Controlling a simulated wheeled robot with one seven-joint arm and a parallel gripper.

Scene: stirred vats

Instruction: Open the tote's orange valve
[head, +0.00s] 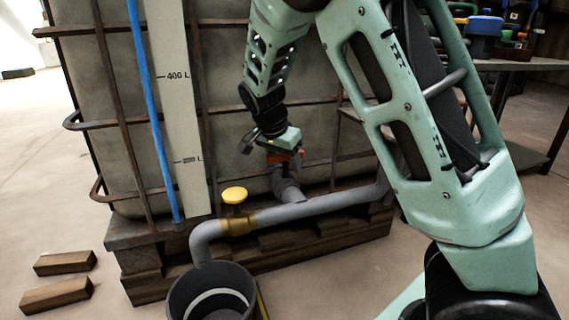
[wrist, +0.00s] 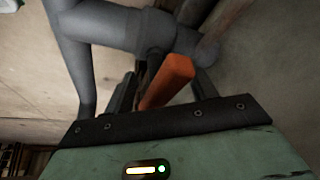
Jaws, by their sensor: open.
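The tote's orange valve handle (head: 279,157) shows low on the front of the tote (head: 270,95), above the grey outlet fitting. In the wrist view the orange handle (wrist: 172,80) is a bar pointing up and to the right. My gripper (head: 274,153) is at the valve, close over the handle. In the wrist view my gripper (wrist: 166,84) is open, with one dark finger on each side of the handle. Whether either finger touches it cannot be told. The handle's lower end is hidden behind the gripper body.
A grey pipe (head: 320,204) with a yellow-handled valve (head: 234,195) runs left from the outlet to a dark bucket (head: 211,294). Wooden blocks (head: 57,294) lie on the floor at left. Rusty cage bars surround the tote. A workbench (head: 515,66) stands at back right.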

